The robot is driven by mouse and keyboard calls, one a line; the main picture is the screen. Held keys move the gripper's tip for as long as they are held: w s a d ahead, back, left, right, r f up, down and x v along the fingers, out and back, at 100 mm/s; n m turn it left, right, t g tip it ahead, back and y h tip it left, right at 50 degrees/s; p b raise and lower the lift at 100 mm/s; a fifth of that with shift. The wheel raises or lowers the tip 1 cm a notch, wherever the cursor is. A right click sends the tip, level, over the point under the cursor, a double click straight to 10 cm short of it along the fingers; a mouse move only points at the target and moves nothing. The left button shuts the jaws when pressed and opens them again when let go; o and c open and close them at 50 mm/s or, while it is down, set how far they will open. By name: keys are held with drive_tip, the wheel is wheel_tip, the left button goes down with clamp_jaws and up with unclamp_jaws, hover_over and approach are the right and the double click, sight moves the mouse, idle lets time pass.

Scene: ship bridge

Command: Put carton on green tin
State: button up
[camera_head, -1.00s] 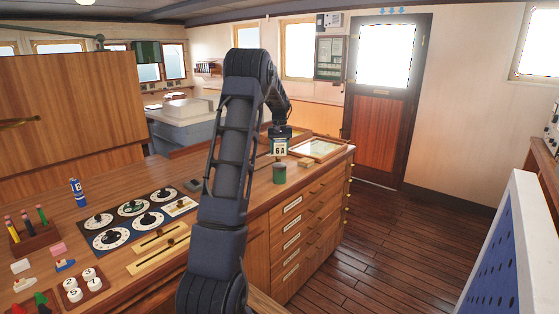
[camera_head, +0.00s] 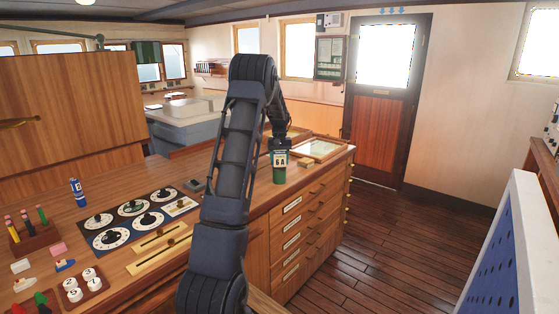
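The carton, a small pale box marked "6A" (camera_head: 280,160), is at the end of my arm, right at the top of the green tin. My gripper (camera_head: 280,149) points down and is shut on the carton from above; its fingertips are small and hard to make out. The green tin (camera_head: 279,177) stands upright on the wooden chart counter near its front edge. The carton's lower edge meets or overlaps the tin's rim, which is hidden. I cannot tell whether the carton's weight rests on it.
A framed glass panel (camera_head: 320,149) lies right of the tin, with a small tan block (camera_head: 305,162) beside it. A dial panel (camera_head: 133,216), a blue can (camera_head: 78,192) and a pen holder (camera_head: 35,236) are on the left counter. Drawers drop to open floor (camera_head: 375,235).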

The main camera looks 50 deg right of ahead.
drive_tip(key=o, duration=0.4)
drive_tip(key=shift+c, duration=0.2)
drive_tip(key=shift+r, duration=0.1)
